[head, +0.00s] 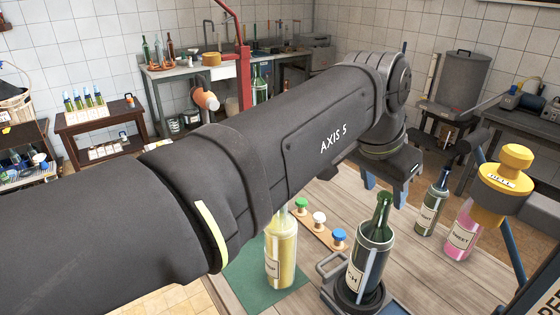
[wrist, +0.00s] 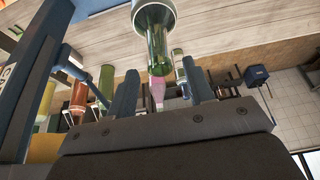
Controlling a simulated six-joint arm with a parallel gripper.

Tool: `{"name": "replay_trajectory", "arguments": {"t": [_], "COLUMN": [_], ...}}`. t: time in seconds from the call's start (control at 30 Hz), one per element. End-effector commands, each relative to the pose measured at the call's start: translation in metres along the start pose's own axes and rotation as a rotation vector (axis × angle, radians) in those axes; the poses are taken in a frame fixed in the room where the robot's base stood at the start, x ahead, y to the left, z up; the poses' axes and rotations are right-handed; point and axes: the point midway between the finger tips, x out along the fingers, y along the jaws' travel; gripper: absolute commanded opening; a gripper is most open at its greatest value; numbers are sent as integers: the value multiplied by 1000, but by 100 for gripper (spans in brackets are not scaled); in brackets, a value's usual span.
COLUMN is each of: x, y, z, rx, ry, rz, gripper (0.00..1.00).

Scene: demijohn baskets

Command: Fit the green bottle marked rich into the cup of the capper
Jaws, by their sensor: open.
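A dark green bottle (head: 380,232) stands in the head view with its base inside a round black cup (head: 346,295) on a blue base. Its pale label is partly turned away, ending in "CH". It looks about upright; how deep it sits is hard to tell. My gripper (head: 385,189) has its blue fingers apart and is behind the bottle's neck, clear of it. In the wrist view my gripper (wrist: 159,70) is open with nothing gripped. A green bottle (wrist: 156,38) shows beyond the fingertips there, apparently the same one.
A yellow bottle (head: 281,258) stands on a green mat left of the cup. A wooden strip (head: 329,229) holds green, white and blue caps. A smaller green bottle (head: 431,208) and a pink bottle (head: 461,233) stand right. A yellow-headed column (head: 502,184) rises at the right edge.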

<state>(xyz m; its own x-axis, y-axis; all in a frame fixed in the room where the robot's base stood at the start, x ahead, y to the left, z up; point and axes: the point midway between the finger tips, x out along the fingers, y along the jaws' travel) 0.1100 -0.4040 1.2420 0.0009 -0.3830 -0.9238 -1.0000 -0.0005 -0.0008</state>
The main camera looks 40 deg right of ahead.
Motion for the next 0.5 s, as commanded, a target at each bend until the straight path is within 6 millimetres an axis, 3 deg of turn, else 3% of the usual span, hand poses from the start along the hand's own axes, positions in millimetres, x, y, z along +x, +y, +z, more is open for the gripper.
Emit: {"name": "replay_trajectory", "arguments": {"t": [0.2,0.5], "x": [-42,-60], "y": [0,0], "z": [0,0], "rx": [0,0], "ry": [3,0], "rz": [-1,0], "gripper": [48,48]}}
